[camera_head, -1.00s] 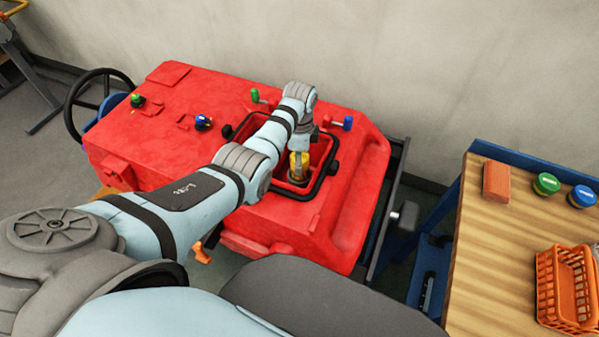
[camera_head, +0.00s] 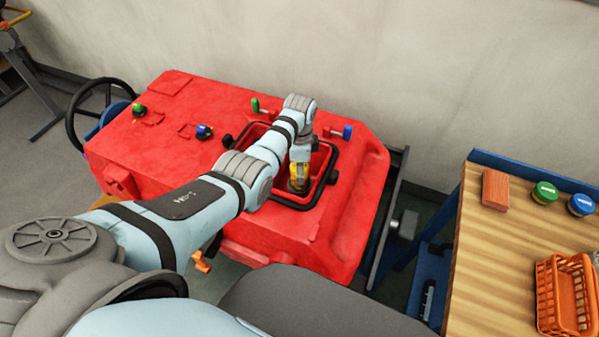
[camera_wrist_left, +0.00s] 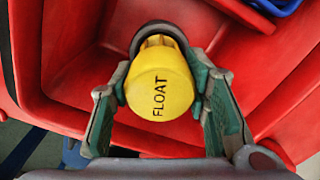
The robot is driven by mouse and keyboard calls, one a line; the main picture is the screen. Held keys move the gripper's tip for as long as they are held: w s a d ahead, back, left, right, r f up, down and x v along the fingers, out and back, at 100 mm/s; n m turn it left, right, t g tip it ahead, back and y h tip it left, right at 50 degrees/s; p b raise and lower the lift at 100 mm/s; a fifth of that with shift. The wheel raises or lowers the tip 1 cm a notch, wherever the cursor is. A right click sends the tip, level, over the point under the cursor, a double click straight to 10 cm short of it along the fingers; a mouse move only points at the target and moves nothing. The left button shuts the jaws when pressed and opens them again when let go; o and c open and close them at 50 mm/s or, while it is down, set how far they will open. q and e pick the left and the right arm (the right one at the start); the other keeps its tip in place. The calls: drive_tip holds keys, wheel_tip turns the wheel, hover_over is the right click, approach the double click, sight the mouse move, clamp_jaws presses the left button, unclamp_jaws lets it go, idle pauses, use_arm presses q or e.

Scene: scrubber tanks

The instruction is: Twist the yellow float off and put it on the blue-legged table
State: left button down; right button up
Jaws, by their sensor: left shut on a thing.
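The yellow float (camera_wrist_left: 160,85), marked FLOAT, sits in the red tank opening in the left wrist view, with a dark round collar behind it. My left gripper (camera_wrist_left: 160,98) has its two fingers on either side of the float and is shut on it. In the head view the float (camera_head: 299,172) shows below my left wrist, inside the black-rimmed opening (camera_head: 329,185) of the red machine. The blue-legged table (camera_head: 480,255) with a wooden top stands at the right. My right gripper is not in view.
On the table are a red-brown block (camera_head: 495,190), a green-lidded jar (camera_head: 544,192), a blue-lidded jar (camera_head: 580,204) and an orange basket (camera_head: 545,295). The table's front left is bare. Green and blue knobs stand on the red machine (camera_head: 190,105).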

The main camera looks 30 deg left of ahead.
use_arm(q)
drive_tip(key=shift+n+p, duration=0.3)
drive_tip(key=shift+n, duration=0.4)
drive_tip(key=shift+r+n, duration=0.1)
drive_tip(key=shift+n, duration=0.2)
drive_tip(key=shift+r+p, duration=0.95)
drive_tip(key=shift+p, duration=0.3)
wheel_tip(320, 180, up, 5)
drive_tip(key=p, duration=0.5)
idle(0.3)
